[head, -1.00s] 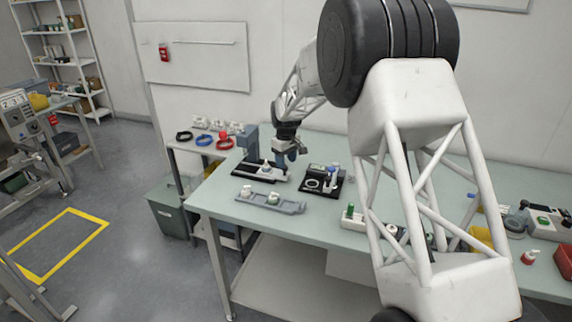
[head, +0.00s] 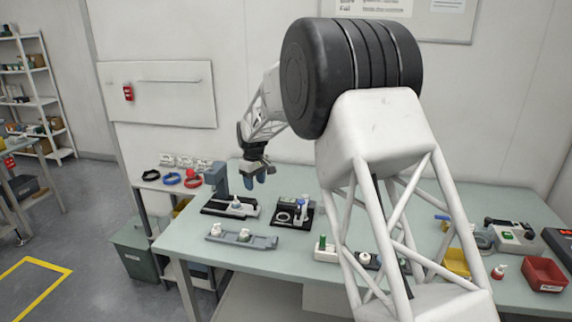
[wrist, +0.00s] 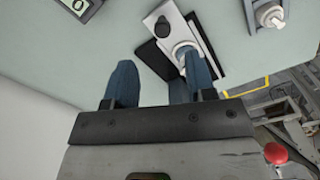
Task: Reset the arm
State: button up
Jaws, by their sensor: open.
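My gripper (head: 259,173) hangs over the back left part of the table, above and just right of the black-based fixture (head: 223,210). Its two blue fingers are apart and nothing is between them. In the wrist view, my gripper (wrist: 158,85) shows both blue fingers spread, with the table below. The right finger hides part of the fixture with a white top and a dark knob (wrist: 163,27).
A grey tray (head: 262,242) with white parts lies at the front left. A black fixture (head: 312,216) stands right of my gripper. A red bin (head: 544,275) is far right. A side shelf with colored rings (head: 172,179) is left. Bare table lies between the tray and fixtures.

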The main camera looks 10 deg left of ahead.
jog(key=shift+d+r, duration=0.1)
jog(key=s+d+r+m, duration=0.2)
jog(key=s+d+r, duration=0.45)
jog(key=d, duration=0.45)
jog(key=s+d+r+m+t, duration=0.1)
jog(key=s+d+r+m, duration=0.1)
jog(key=s+d+r, duration=0.65)
jog(key=s+d+r+m, duration=0.2)
jog(key=s+d, duration=0.3)
jog(key=d, duration=0.8)
jog(key=s+d+f+m, duration=0.1)
jog(key=s+d+m, duration=0.1)
jog(key=s+d, duration=0.4)
jog(key=s+d+f+m+t, duration=0.1)
jog(key=s+d, duration=0.5)
jog(key=s, duration=1)
jog(key=s+d+f+m, duration=0.2)
jog(key=s+d+m, duration=0.2)
jog(key=s, duration=0.7)
jog(key=shift+d+f+t, duration=0.2)
jog(key=shift+d+t, duration=0.1)
jog(key=shift+d, duration=0.75)
